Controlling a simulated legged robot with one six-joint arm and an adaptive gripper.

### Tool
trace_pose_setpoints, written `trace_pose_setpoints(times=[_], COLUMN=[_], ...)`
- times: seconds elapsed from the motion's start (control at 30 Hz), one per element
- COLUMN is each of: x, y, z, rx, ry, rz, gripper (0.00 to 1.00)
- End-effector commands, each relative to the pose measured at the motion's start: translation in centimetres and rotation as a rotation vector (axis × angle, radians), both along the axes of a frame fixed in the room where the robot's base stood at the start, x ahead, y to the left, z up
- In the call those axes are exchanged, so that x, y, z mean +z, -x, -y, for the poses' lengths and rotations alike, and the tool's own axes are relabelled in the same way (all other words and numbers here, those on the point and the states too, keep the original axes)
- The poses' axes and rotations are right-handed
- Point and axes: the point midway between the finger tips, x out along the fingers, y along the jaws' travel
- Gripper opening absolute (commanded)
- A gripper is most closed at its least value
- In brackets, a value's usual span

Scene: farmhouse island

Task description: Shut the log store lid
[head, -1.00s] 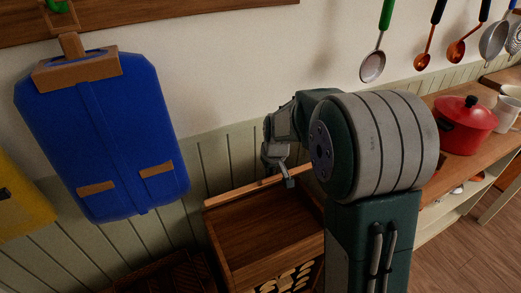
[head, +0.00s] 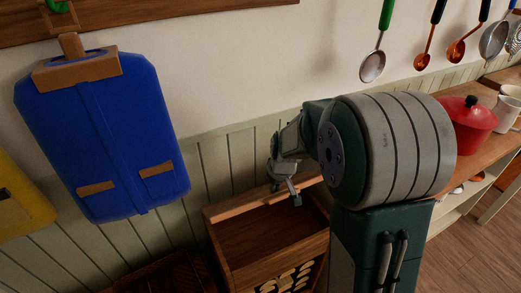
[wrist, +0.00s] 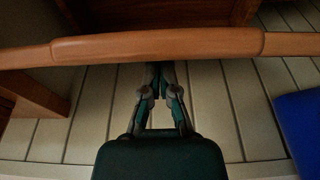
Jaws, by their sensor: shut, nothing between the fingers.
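The log store (head: 232,262) is a brown wooden box low against the wall, with stacked logs visible in its front. Its lid (head: 235,209) stands raised at the back, so the box looks open from above. My gripper (head: 295,197) is at the lid's upper edge, towards its right part. In the wrist view, the lid's edge (wrist: 155,47) crosses the top as a wooden bar with a thicker middle. My shut, empty fingers (wrist: 160,68) reach up to the middle of this bar, against the wall panelling. Whether they touch it is unclear.
A blue pack (head: 105,140) hangs on the wall to the left, beside a yellow item (head: 20,205). Utensils such as a ladle (head: 373,66) hang at the upper right. A red pot (head: 468,125) stands on the right shelf unit. My own arm hides the log store's right side.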

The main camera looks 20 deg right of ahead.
Motion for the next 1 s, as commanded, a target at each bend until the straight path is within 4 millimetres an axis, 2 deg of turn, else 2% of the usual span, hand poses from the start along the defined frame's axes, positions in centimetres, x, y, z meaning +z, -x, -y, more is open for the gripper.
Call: trace_pose_setpoints(times=[0.5, 0.83, 1.0], x=[-3.0, -3.2, -4.5], y=[3.1, 3.3, 4.2], z=[0.6, 0.6, 0.8], rx=[0.001, 0.001, -0.001], ry=[0.001, 0.0, -0.001], rz=[-0.002, -0.001, -0.002], gripper=[0.0, 0.0, 0.0])
